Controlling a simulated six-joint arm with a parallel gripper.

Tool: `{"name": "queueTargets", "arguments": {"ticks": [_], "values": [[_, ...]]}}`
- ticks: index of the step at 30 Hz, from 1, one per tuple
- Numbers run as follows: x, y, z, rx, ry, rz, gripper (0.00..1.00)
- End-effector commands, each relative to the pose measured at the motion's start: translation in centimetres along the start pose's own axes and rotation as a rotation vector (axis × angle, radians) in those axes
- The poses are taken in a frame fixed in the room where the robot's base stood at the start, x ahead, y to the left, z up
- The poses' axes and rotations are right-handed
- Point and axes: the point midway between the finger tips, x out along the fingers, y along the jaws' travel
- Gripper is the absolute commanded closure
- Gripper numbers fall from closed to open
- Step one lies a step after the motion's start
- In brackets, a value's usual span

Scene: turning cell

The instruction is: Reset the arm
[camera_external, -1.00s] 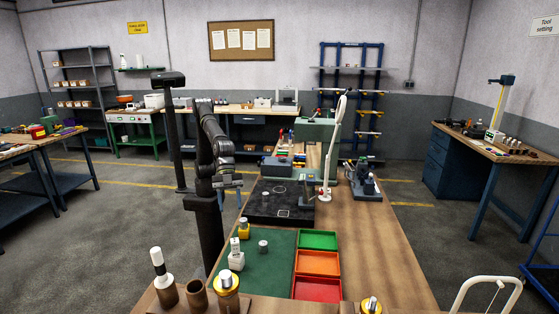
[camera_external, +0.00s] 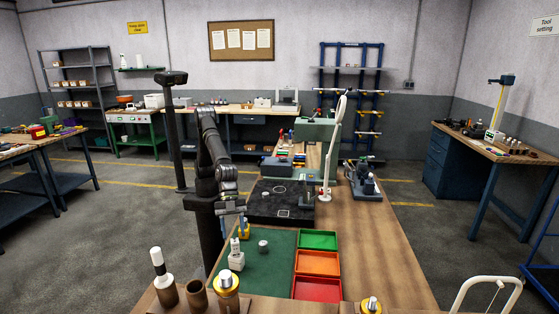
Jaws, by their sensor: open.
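My gripper (camera_external: 233,219) hangs with its fingers pointing down near the back left corner of the green mat (camera_external: 272,278). It is open, and I see nothing held between its fingers. A small yellow-topped item (camera_external: 244,231) stands on the mat close to the right finger and is partly covered by it. A white bottle-like item (camera_external: 236,259) stands in front of the gripper, and a small grey cylinder (camera_external: 263,246) stands to its right.
Green (camera_external: 319,232), orange (camera_external: 300,262) and red (camera_external: 300,298) trays line the mat's right side. A black plate (camera_external: 262,205) lies behind the mat. A white lamp (camera_external: 325,193) stands on the bench further back. Brown cups (camera_external: 197,288) stand at the front.

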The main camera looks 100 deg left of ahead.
Motion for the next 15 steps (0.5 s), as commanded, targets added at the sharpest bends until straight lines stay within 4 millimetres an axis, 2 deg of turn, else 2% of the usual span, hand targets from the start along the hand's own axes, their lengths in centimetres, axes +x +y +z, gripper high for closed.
{"name": "queueTargets", "arguments": {"ticks": [1,5,9,15], "values": [[0.9,0.0,0.1,0.000,-0.002,0.001,0.51],[2.7,0.0,0.1,0.000,-0.001,0.000,0.51],[1.3,0.0,-0.9,0.001,0.003,0.000,0.51],[0.6,0.0,-1.4,0.000,0.000,0.001,0.51]]}}
